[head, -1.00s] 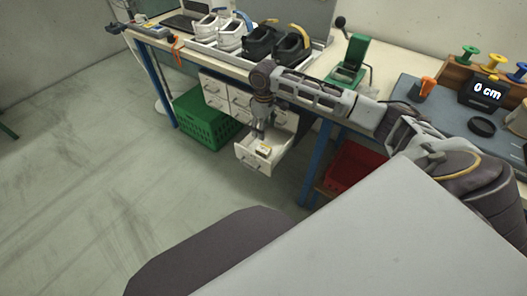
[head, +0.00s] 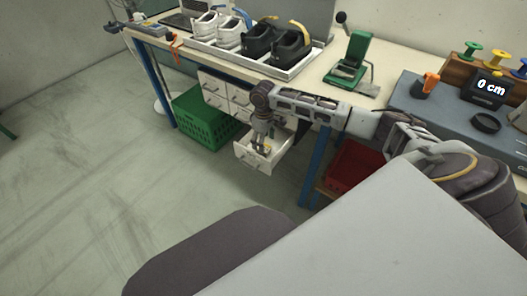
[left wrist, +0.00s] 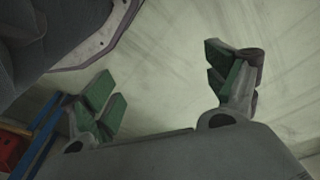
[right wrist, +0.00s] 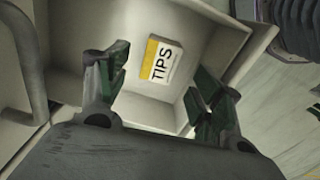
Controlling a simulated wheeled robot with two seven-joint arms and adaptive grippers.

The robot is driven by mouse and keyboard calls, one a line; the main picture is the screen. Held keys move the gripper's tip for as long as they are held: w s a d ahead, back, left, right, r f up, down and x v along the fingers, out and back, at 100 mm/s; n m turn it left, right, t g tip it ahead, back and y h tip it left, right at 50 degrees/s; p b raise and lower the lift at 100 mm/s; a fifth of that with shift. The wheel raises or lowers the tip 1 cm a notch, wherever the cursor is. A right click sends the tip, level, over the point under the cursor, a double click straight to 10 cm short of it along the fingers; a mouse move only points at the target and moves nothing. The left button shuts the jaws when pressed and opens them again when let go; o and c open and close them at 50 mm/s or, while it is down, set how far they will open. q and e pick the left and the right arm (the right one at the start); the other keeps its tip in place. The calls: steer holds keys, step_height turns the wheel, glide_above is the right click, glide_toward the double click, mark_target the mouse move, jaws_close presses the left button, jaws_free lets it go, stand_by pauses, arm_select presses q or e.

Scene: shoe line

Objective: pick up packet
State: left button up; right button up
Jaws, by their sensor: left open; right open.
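The packet (right wrist: 160,60) is white with a yellow edge and reads "TIPS". It lies inside an open white drawer (right wrist: 150,112) under the workbench. My right gripper (right wrist: 158,78) is open and points into the drawer, with the packet showing between and beyond its fingers. In the head view the right gripper (head: 262,143) is at the drawer (head: 250,160) and partly hides the packet. Whether the fingers touch the packet, I cannot tell. My left gripper (left wrist: 166,82) is open and empty above the floor, and is out of the head view.
The drawer walls stand close around my right gripper. A green crate (head: 205,122) is left of the drawers and a red bin (head: 350,168) is to the right. The bench carries a shoe tray (head: 285,70) and a green press (head: 350,62).

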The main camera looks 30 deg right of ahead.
mark_target(267, 148)
arm_select(q)
steer(key=shift+r, duration=0.1)
arm_select(e)
steer(key=shift+f, duration=0.1)
steer(key=shift+f+b, duration=0.35)
steer(key=shift+f, duration=0.35)
step_height(267, 148, down, 3)
steer(key=shift+f+b, duration=0.2)
steer(key=shift+b, duration=0.45)
steer(key=shift+f, duration=0.2)
arm_select(q)
steer(key=r, duration=0.3)
steer(key=shift+w+d+t, duration=0.3)
steer(key=shift+w+d, duration=0.05)
steer(key=shift+w, duration=0.05)
steer(key=shift+s+f, duration=0.25)
arm_select(e)
steer(key=c, duration=0.7)
arm_select(q)
steer(key=shift+w+r, duration=0.2)
steer(key=shift+w, duration=0.35)
arm_select(e)
steer(key=c, duration=0.4)
